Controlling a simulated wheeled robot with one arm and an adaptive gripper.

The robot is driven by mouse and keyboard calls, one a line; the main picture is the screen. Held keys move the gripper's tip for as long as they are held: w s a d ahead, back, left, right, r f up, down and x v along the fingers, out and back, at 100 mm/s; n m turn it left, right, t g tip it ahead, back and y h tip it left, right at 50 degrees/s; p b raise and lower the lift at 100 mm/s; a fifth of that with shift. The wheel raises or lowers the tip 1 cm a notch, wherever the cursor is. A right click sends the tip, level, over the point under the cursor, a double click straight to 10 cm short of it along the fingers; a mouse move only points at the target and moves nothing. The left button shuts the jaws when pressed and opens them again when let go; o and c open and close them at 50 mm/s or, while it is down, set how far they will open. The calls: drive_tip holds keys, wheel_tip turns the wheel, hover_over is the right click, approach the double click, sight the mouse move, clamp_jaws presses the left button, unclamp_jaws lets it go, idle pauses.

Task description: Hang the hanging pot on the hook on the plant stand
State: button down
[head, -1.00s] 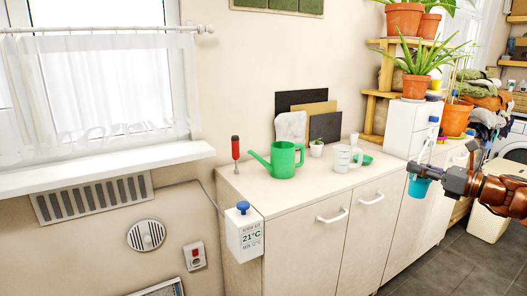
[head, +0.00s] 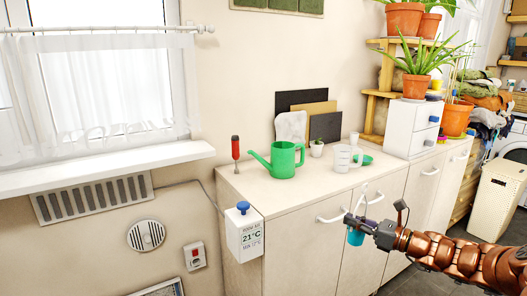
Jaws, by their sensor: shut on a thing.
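My gripper (head: 361,224) is at the lower right of the head view, in front of the cabinet doors. It is shut on a small blue hanging pot (head: 356,238), whose white hanger (head: 364,197) rises above the jaws. The pot hangs roughly upright below the countertop edge. The wooden plant stand (head: 371,116) is at the back right, behind the white drawer box, with potted plants on its shelves. My gripper is well apart from it, to the front and below. I cannot make out the hook.
A cream laundry basket (head: 495,200) stands on the floor at right. Door handles (head: 333,217) stick out near my gripper.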

drive_tip(key=s+a+f+g+y, duration=0.1)
drive_tip(key=s+a+f, duration=0.2)
drive_tip(key=a+f, duration=0.3)
wheel_tip(320, 180, up, 8)
drive_tip(key=a+p, duration=0.1)
drive_tip(key=p, duration=1.3)
drive_tip(key=shift+a+f+n, duration=0.15)
drive_tip(key=shift+a+n, duration=0.05)
drive_tip(key=shift+n, duration=0.2)
drive_tip(key=shift+d+f, duration=0.1)
drive_tip(key=shift+a, duration=0.2)
